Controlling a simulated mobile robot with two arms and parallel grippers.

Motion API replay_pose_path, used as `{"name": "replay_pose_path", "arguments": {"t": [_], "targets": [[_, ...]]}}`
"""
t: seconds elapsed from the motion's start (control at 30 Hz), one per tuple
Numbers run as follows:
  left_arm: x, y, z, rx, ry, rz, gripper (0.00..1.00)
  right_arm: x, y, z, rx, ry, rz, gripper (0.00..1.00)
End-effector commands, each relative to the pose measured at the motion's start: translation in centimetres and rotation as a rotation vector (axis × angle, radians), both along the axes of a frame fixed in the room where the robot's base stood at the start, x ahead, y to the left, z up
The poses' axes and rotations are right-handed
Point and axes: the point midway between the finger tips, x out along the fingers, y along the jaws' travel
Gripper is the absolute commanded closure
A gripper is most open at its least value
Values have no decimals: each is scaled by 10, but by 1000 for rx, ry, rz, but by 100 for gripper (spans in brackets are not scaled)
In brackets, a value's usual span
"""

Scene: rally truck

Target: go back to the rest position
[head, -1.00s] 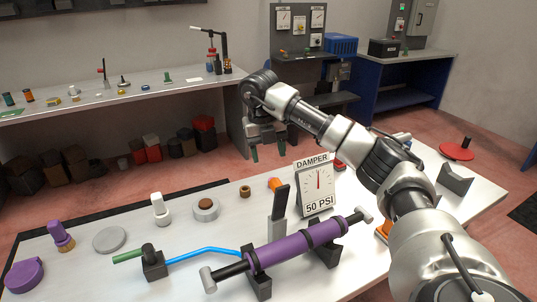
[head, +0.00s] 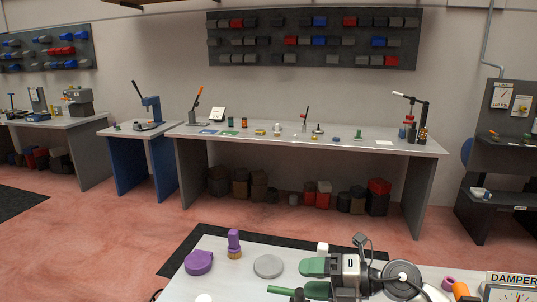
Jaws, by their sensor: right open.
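My right gripper (head: 308,278) is at the bottom of the head view, over the near white table (head: 222,268). Its two green fingers are apart with nothing seen between them, and they point left. My right arm's wrist is just right of it and hides part of the table. My left gripper is not in view.
On the near table are a purple disc-like part (head: 199,262), a purple-topped peg (head: 234,243) and a grey disc (head: 269,266). The damper gauge sign (head: 512,281) is cut off at the lower right. A long bench (head: 300,139) stands behind, across open red floor.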

Motion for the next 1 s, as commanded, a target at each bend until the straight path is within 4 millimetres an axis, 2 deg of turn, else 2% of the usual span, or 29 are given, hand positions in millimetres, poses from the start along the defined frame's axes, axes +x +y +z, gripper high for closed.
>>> {"name": "replay_pose_path", "arguments": {"t": [0.03,0.07,0.17,0.27,0.37,0.47,0.57,0.63,0.8,0.9,1.0], "targets": [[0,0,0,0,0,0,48,-8,12,6,140,13,-43,40],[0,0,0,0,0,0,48,-10,15,12,218,18,-78,40],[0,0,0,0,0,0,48,-14,16,27,466,66,-222,40],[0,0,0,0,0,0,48,-15,2,31,679,147,-404,40],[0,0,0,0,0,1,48,-17,-22,22,849,262,-618,40],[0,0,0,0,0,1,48,-24,-50,-3,969,409,-853,40],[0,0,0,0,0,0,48,-40,-78,-38,1034,582,-1098,40],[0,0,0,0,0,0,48,-58,-94,-68,1045,721,-1269,40],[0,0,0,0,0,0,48,-123,-118,-136,961,1069,-1633,40],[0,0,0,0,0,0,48,-161,-122,-161,876,1235,-1770,40],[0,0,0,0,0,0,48,-196,-123,-179,784,1376,-1872,40]]}}
